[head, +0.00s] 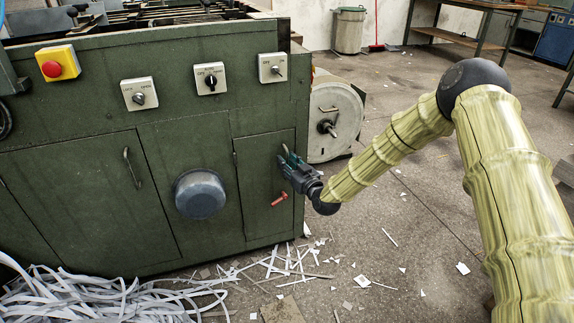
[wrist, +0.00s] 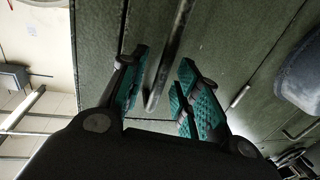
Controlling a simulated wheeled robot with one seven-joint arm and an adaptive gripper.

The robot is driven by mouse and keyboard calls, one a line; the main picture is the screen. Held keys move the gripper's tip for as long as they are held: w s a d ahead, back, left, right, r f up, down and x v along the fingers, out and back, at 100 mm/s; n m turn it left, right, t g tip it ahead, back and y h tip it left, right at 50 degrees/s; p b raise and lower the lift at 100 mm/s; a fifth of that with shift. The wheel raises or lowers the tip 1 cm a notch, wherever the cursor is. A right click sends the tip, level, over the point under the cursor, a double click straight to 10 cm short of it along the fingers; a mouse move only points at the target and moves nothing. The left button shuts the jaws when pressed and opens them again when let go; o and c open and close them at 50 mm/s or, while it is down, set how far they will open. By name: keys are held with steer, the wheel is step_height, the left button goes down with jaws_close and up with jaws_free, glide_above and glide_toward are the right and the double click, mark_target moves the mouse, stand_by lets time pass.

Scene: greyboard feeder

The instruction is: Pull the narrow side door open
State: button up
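The narrow side door (head: 258,195) is a dark green panel at the right end of the machine's front in the head view. It looks shut, flush with the frame. Its metal bar handle (wrist: 167,65) shows in the wrist view, running between the two teal finger pads of my gripper (wrist: 163,62). The fingers are apart on either side of the bar, and gaps show between pads and bar. In the head view my gripper (head: 291,164) is at the door's upper right edge and hides most of the handle.
A round grey drum (head: 335,122) stands right. Paper strips (head: 100,300) litter the floor.

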steer(key=shift+w+a, duration=0.15)
steer(key=shift+w, duration=0.2)
jaws_close()
steer(key=shift+s, duration=0.15)
